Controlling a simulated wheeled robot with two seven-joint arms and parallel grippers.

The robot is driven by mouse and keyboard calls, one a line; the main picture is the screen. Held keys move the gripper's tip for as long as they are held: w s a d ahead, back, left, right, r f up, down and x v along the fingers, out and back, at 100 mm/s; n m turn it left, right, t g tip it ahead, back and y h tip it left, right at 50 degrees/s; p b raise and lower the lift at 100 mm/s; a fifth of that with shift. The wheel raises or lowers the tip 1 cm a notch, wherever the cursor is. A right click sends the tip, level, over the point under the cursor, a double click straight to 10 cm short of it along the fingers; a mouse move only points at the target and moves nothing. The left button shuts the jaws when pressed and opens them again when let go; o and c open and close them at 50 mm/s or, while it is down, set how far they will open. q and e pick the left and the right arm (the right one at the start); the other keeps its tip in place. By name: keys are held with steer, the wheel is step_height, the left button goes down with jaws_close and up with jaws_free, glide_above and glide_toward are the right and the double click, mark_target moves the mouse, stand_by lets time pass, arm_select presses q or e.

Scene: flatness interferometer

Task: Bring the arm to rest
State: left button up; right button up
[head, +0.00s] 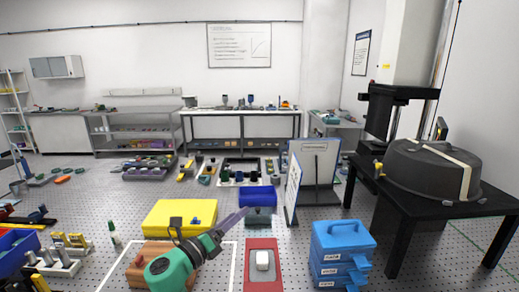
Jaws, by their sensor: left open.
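My left gripper (232,219) is low in the middle of the head view, at the end of a green and dark arm section. It is open, and I see nothing held in it. It shows in front of the right edge of a yellow case (165,212) and to the lower left of a blue box (258,196). Whether it touches either cannot be told. The arm section covers part of a brown block (130,278). My right gripper is not in view.
A red tray (264,281) with a white block (262,260) lies to the right. A black table (420,202) holds a dark round housing (425,172). Small parts crowd the left.

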arm_select(q)
steer(key=s+a+f+n+g+y, duration=0.1)
steer(key=s+a+f+n+y, duration=0.45)
steer(key=n, duration=0.65)
steer(key=s+a+f+n+g+y, duration=0.1)
steer(key=s+a+f+n+y, duration=0.2)
steer(key=a+f+n+y, duration=0.6)
steer(key=s+a+f+n+g+h, duration=0.1)
steer(key=s+f+n+g, duration=0.25)
steer(key=s, duration=0.35)
steer(key=s+f+n+g+h, duration=0.1)
steer(key=s+f+n+g, duration=0.15)
steer(key=s+n, duration=0.4)
steer(key=s+a+f+n+g+h, duration=0.1)
steer(key=s+f+n+g, duration=0.2)
steer(key=s, duration=0.6)
step_height(320, 180, down, 26)
steer(key=s+f+m+g+b, duration=0.1)
steer(key=s+g+b, duration=0.1)
steer(key=b, duration=0.3)
steer(key=s+a+f+b, duration=0.1)
steer(key=s+f+b, duration=0.1)
steer(key=s+f, duration=0.6)
steer(key=s+a+f+g+b, duration=0.1)
steer(key=s+f+b, duration=0.1)
steer(key=s+f, duration=0.7)
step_height(320, 180, down, 3)
steer(key=shift+a+r, duration=0.2)
steer(key=shift+a, duration=0.1)
